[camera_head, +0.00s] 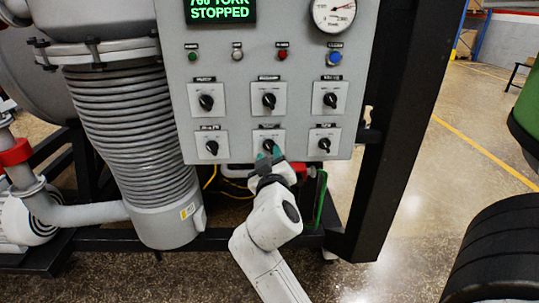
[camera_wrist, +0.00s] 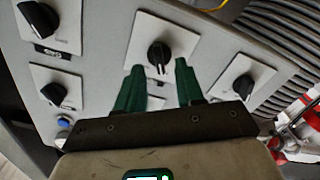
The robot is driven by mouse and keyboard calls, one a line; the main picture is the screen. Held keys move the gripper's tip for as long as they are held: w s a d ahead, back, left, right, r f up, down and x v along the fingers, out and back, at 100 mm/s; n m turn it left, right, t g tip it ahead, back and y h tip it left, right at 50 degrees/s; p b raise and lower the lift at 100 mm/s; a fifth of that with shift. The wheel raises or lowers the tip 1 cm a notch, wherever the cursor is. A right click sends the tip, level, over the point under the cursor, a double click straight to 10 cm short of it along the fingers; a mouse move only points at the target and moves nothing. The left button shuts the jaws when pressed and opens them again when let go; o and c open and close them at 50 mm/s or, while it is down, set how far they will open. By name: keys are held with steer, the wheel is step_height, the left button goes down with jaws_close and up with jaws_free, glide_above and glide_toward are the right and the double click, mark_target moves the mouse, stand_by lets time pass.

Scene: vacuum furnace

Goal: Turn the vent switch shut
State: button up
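The grey control panel (camera_head: 236,105) carries two rows of black rotary switches on white plates. Their labels are too small to read, so I cannot tell which is the vent switch. My gripper (camera_head: 271,154) is in front of the lower middle switch (camera_head: 268,143), partly covering its plate. In the wrist view, my gripper (camera_wrist: 158,68) has its two green fingers apart, with that switch's black knob (camera_wrist: 159,56) showing between the tips. I cannot tell whether the tips reach around it or touch it. Nothing is held.
Neighbouring switches sit at lower left (camera_head: 212,147) and lower right (camera_head: 324,144), with the upper row (camera_head: 269,100) above. A blue button (camera_head: 334,58) and pressure gauge (camera_head: 334,13) are at upper right. A ribbed bellows (camera_head: 125,125) stands left; a black frame post (camera_head: 392,140) stands right.

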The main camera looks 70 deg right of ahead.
steer(key=b+v, duration=0.1)
steer(key=v, duration=0.7)
steer(key=shift+a, duration=0.15)
steer(key=a+f+n+y+p, duration=0.1)
steer(key=a+f+y, duration=0.15)
steer(key=f, duration=0.25)
steer(key=a+f+n+g+y+p, duration=0.1)
steer(key=a+f+y, duration=0.15)
steer(key=f, duration=0.25)
steer(key=a+f+n+y+p, duration=0.1)
steer(key=a+f+y, duration=0.15)
steer(key=f, duration=0.25)
steer(key=s+a+f+n+g+y, duration=0.2)
steer(key=s+a+f+y, duration=0.2)
steer(key=a+f, duration=0.2)
steer(key=s+a+f+n+g+y+p, duration=0.1)
steer(key=s+a+f+n+g+y, duration=0.1)
steer(key=s+a+f+g+y, duration=0.1)
steer(key=s+a+f+y, duration=0.1)
steer(key=a+f+y, duration=0.1)
steer(key=a+f, duration=0.1)
steer(key=shift+a+f, duration=0.2)
steer(key=shift+a, duration=0.65)
